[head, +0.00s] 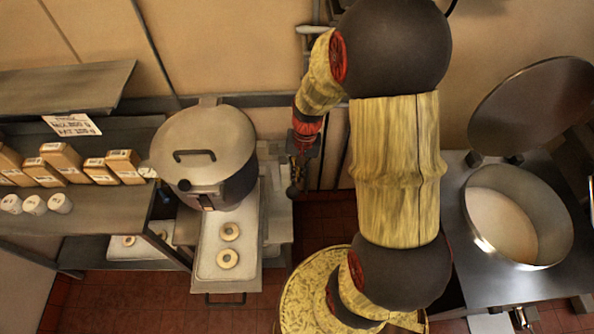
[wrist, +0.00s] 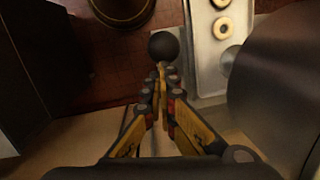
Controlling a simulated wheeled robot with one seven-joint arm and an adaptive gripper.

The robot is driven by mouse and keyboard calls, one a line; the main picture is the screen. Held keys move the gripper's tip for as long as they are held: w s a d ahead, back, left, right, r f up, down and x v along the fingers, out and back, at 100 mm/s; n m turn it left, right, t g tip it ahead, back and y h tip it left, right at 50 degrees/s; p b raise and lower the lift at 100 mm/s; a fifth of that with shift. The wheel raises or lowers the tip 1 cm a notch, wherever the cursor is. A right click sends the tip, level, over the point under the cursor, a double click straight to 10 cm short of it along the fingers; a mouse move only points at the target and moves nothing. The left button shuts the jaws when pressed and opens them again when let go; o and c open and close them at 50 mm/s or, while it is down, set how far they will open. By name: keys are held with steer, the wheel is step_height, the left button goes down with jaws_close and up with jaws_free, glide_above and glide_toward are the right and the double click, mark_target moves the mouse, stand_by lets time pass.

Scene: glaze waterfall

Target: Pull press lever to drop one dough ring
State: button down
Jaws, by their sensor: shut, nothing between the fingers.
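The grey lidded press (head: 215,150) stands at the left of the head view, over a pale tray (head: 240,271) with two dough rings (head: 227,258). A black ball knob (wrist: 163,46), which looks like the press lever's end, shows in the wrist view just beyond my fingertips. My gripper (wrist: 162,72) is shut with nothing held; its tips are close to the knob, and I cannot tell whether they touch it. In the head view my gripper (head: 302,155) is small and dark, to the right of the press. The lever's shaft is mostly hidden.
A round vat (head: 482,238) with a raised lid (head: 530,104) stands on a metal counter at the right. A shelf at the left holds several boxes (head: 62,158) and white jars (head: 34,205). Red tiled floor (head: 150,305) lies open in front.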

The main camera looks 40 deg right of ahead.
mark_target(297, 195)
steer(key=s+f+b, duration=0.1)
steer(key=f+b, duration=0.1)
steer(key=s+a+f+t+h+b, duration=0.1)
steer(key=f+b, duration=0.1)
steer(key=s+a+f+t+b, duration=0.1)
steer(key=f+b, duration=0.1)
steer(key=shift+h, duration=0.3)
step_height(297, 195, down, 7)
steer(key=s+b, duration=0.1)
steer(key=b, duration=0.5)
steer(key=shift+s+a+f, duration=0.15)
steer(key=shift+a+f, duration=0.05)
steer(key=shift+a, duration=0.25)
steer(key=s+r+p, duration=0.3)
steer(key=r+p, duration=0.1)
steer(key=r, duration=0.8)
steer(key=shift+s+a+r+t, duration=0.15)
steer(key=shift+s+r+t, duration=0.15)
steer(key=shift+s, duration=0.05)
